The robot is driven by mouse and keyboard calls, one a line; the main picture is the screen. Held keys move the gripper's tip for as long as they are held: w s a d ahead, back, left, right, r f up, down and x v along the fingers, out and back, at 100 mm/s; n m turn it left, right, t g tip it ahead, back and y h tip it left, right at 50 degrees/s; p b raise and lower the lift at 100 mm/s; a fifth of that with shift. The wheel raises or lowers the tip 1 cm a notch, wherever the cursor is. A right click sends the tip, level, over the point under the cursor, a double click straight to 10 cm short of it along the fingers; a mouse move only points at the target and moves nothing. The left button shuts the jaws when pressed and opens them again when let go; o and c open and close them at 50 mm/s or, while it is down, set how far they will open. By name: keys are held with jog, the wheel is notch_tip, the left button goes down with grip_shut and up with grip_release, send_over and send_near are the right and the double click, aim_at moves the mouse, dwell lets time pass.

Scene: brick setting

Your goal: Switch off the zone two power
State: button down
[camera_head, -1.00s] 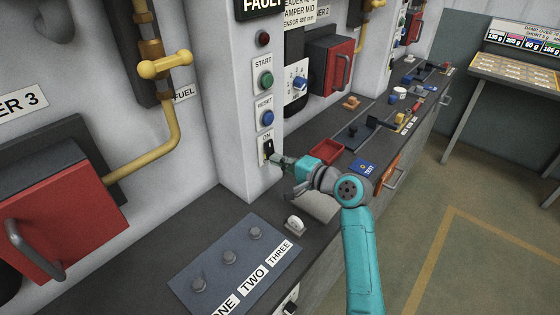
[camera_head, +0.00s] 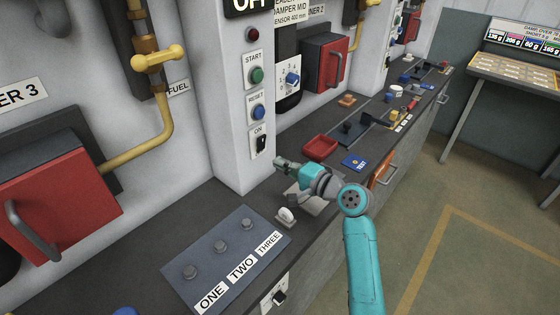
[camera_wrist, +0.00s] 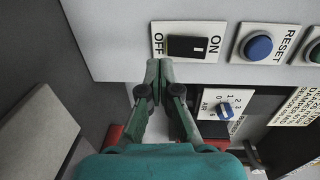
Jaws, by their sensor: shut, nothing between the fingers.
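A black rocker switch (camera_head: 261,145) sits on a white plate low on the pillar, below the blue RESET and green START buttons. In the wrist view, the switch (camera_wrist: 187,46) lies between OFF and ON labels. My gripper (camera_head: 280,162) is shut and empty, just in front of the pillar; in the wrist view its tips (camera_wrist: 159,66) are beside the plate's OFF end, apparently apart from the switch. The display (camera_head: 248,5) at the pillar's top reads OFF. No zone two label is readable on the switch.
A grey panel (camera_head: 225,262) with three knobs labelled ONE, TWO, THREE lies on the counter. Another switch (camera_head: 279,297) is on the counter's front. Yellow piping (camera_head: 150,140) runs left.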

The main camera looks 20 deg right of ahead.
jog(key=f+v, duration=0.2)
jog(key=v, duration=0.6)
jog(key=shift+s+d, duration=0.2)
jog(key=shift+s, duration=0.1)
